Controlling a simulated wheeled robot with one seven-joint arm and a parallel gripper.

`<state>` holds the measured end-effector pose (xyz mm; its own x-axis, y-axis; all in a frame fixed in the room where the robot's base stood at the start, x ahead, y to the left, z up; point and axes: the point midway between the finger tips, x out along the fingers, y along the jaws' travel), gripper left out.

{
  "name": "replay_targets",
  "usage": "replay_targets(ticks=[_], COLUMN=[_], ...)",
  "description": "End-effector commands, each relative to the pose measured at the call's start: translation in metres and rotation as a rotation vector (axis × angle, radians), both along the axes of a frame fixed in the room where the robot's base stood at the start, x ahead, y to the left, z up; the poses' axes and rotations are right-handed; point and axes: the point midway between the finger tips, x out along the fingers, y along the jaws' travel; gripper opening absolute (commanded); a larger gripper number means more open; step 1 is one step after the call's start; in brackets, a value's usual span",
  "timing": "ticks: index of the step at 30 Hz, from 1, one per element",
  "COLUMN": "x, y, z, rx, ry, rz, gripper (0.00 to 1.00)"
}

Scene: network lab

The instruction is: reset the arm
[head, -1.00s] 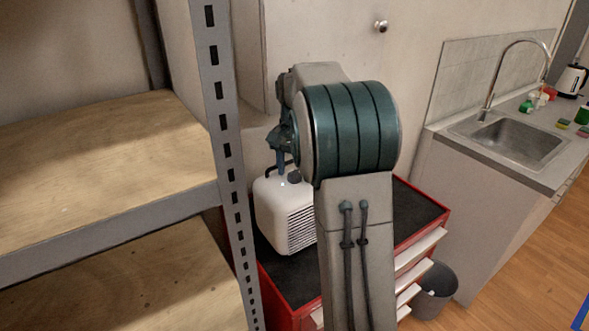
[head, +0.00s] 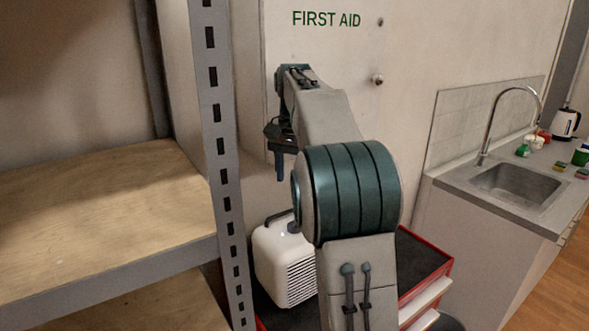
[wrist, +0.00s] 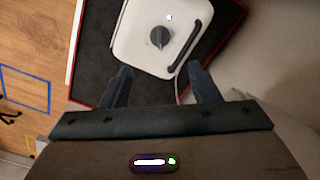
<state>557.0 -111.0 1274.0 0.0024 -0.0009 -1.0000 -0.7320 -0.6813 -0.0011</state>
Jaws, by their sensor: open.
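My gripper (wrist: 160,88) is open and empty in the wrist view, with its two fingers apart. It points down above the red tool cabinet, and a white box-shaped device (wrist: 150,45) with a dark knob and a dark handle lies below and just beyond the fingertips. In the head view my gripper (head: 280,170) hangs to the left of my arm, partly hidden by it, above the white device (head: 284,262). The device stands on the black top of the cabinet (head: 418,265), apart from my gripper.
A metal shelf with wooden boards (head: 100,200) stands close on the left, its slotted upright (head: 213,120) near my arm. A first aid cabinet (head: 335,75) is behind my arm. A counter with a sink (head: 515,188) is at the right. Wooden floor (head: 545,290) lies in front of it.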

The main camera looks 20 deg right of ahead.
Motion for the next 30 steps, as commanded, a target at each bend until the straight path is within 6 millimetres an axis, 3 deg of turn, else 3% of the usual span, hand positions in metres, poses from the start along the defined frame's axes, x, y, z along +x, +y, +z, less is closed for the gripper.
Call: replay_targets(ticks=[6,30], x=[-0.0002,-0.0002], y=[-0.0001,0.0001], z=[0.0116,0.0120], rx=[0.000,0.000], ry=[0.001,0.000], rz=[0.000,0.000], gripper=[0.56,0.56])
